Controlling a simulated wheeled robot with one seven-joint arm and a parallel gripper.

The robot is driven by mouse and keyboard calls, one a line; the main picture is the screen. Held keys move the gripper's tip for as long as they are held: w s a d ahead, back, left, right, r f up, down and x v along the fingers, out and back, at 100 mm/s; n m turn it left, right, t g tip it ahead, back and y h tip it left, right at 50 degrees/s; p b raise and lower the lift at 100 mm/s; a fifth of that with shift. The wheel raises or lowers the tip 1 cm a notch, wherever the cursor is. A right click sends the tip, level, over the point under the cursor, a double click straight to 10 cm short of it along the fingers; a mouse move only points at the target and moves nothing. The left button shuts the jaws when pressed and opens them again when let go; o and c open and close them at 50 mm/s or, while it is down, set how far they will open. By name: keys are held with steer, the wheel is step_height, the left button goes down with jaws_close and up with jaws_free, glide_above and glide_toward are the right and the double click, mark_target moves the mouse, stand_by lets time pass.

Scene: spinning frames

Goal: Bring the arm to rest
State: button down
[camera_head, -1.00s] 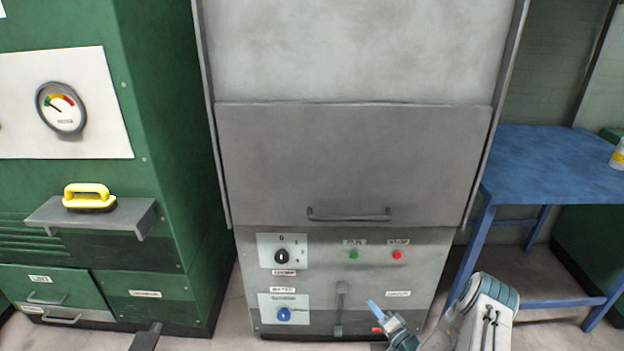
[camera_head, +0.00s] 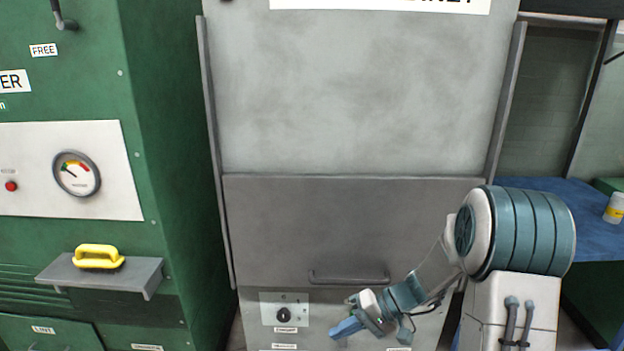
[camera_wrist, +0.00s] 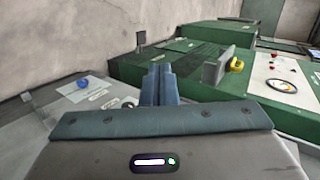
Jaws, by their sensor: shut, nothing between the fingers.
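My gripper (camera_head: 346,328) is in front of the lower part of the grey cabinet (camera_head: 350,110), below its flap handle (camera_head: 348,278). Its blue fingers are together and empty, pointing down to the left. In the wrist view the two fingers (camera_wrist: 160,84) lie side by side, with the cabinet's blue knob (camera_wrist: 83,84) to their left. My arm rises from the lower right of the head view, bent at the elbow. I cannot tell whether the gripper touches the cabinet front.
A green machine (camera_head: 180,190) stands on the left, with a small shelf (camera_head: 140,273) holding a yellow-handled brush (camera_head: 97,257). A blue table (camera_head: 590,240) with a white and yellow container (camera_head: 614,208) stands at the right, behind my arm. A rotary switch (camera_head: 284,315) is near the gripper.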

steer(key=s+d+r+t+h+p, duration=0.2)
steer(key=s+d+r+h+p, duration=0.1)
steer(key=s+r, duration=0.5)
steer(key=s+d+r+m+t+h+p, duration=0.1)
steer(key=s+d+r+h+p, duration=0.3)
steer(key=s+r+h, duration=0.4)
step_height(320, 180, up, 4)
steer(key=shift+s+d+f+m+t+p, duration=0.1)
steer(key=shift+s+d+m+t+p, duration=0.25)
steer(key=shift+s+d, duration=0.4)
steer(key=shift+a, duration=0.1)
